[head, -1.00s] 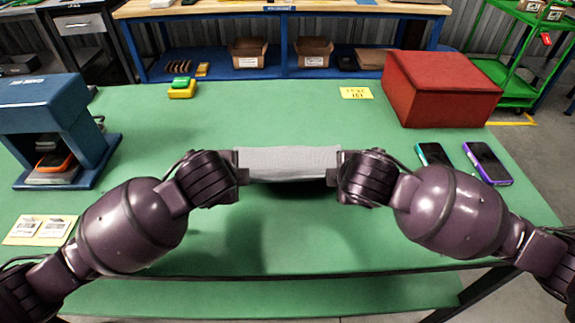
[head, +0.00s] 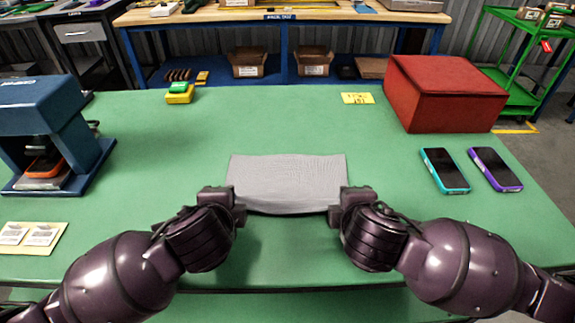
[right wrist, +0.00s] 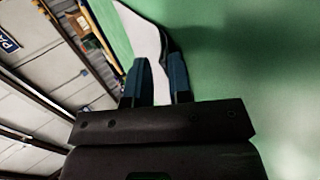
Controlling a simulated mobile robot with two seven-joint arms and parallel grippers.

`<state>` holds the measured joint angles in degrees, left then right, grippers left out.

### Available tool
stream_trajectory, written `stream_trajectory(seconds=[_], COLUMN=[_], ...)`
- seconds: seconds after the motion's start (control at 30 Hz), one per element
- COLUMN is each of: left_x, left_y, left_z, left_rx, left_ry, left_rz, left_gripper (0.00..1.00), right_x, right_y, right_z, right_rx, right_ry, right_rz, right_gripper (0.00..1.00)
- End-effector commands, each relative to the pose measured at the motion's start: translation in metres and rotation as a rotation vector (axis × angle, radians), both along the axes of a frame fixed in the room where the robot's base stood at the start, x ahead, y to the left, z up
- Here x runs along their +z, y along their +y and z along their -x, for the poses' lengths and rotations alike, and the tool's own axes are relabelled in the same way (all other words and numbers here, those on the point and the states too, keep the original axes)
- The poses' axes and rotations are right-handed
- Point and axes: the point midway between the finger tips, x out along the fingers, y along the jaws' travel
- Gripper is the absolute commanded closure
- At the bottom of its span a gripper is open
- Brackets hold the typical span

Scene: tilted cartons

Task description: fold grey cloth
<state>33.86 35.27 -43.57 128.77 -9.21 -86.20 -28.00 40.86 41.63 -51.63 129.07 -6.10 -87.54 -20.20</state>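The grey cloth (head: 288,180) is spread in a wide rectangle near the middle of the green table. Its near edge sags slightly between my grippers, and its far part looks to rest on the table. My left gripper (head: 238,208) is at the near left corner, and its fingertips appear shut on the cloth. My right gripper (head: 337,208) is at the near right corner. In the right wrist view the pale cloth (right wrist: 148,45) runs between the close blue-padded fingers of my right gripper (right wrist: 160,75).
The green table (head: 130,150) is clear around the cloth. A red box (head: 440,95) and two phones (head: 445,170) are at right. A blue press-like stand (head: 45,130) and paper cards (head: 32,237) are at left. A yellow note (head: 357,98) lies behind.

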Motion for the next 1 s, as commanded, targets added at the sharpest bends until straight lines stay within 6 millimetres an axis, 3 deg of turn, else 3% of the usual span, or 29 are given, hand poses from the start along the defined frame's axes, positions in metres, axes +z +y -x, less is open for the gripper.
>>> stream_trajectory(seconds=[0.03, 0.17, 0.47, 1.0], left_x=[0.0, 0.0, 0.005, 0.068], left_y=[0.0, 0.0, 0.0, -0.001], left_z=[0.0, 0.0, 0.001, 0.028], left_rx=[0.0, 0.0, 0.0, -0.003], left_ry=[0.0, 0.001, -0.001, -0.002], left_rz=[0.0, 0.0, 0.001, 0.003], left_gripper=[0.72, 0.53, 0.53, 0.53], right_x=[0.0, 0.0, 0.005, 0.067], right_y=[0.0, 0.0, 0.0, 0.001], right_z=[0.0, 0.0, 0.001, 0.028], right_rx=[0.0, 0.0, -0.001, 0.001], right_ry=[0.0, 0.0, 0.0, -0.001], right_rz=[0.0, 0.0, -0.001, -0.003], right_gripper=[0.73, 0.53, 0.53, 0.53])
